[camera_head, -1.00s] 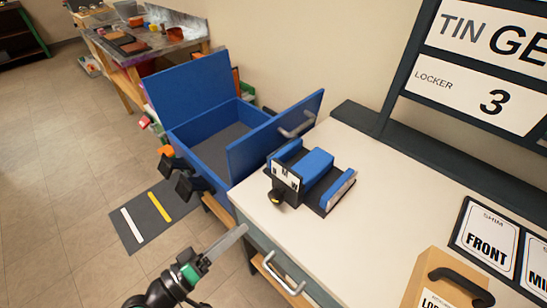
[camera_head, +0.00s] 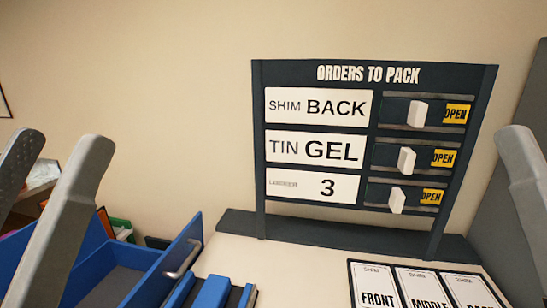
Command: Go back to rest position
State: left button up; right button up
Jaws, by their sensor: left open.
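My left gripper (camera_head: 60,145) is raised at the left of the head view, its two grey fingers pointing up and spread apart with nothing between them. One grey finger of my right gripper (camera_head: 525,185) shows at the right edge. Its other finger is out of frame, so its opening cannot be judged. Both grippers appear in front of the scene, clear of the table.
An orders board (camera_head: 410,230) stands at the back of the white table (camera_head: 290,270), with three slider rows marked OPEN. Shim cards (camera_head: 415,288) lie at bottom right. A blue box (camera_head: 180,262) with a grey handle and a blue block (camera_head: 211,292) are at lower left.

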pick_arm(q)
jog(key=a+r+n+y+p, duration=0.1)
jog(key=r+y+p, duration=0.1)
jog(key=r+p, duration=1.7)
jog(key=a+r+n+t+y+p, duration=0.1)
jog(key=a+r+y+p, duration=0.1)
jog(key=r+p, duration=1.6)
jog(key=shift+a+r+y+p, duration=0.2)
jog(key=shift+r+y+p, duration=0.2)
jog(key=shift+r+y, duration=0.35)
jog(key=shift+f, duration=0.1)
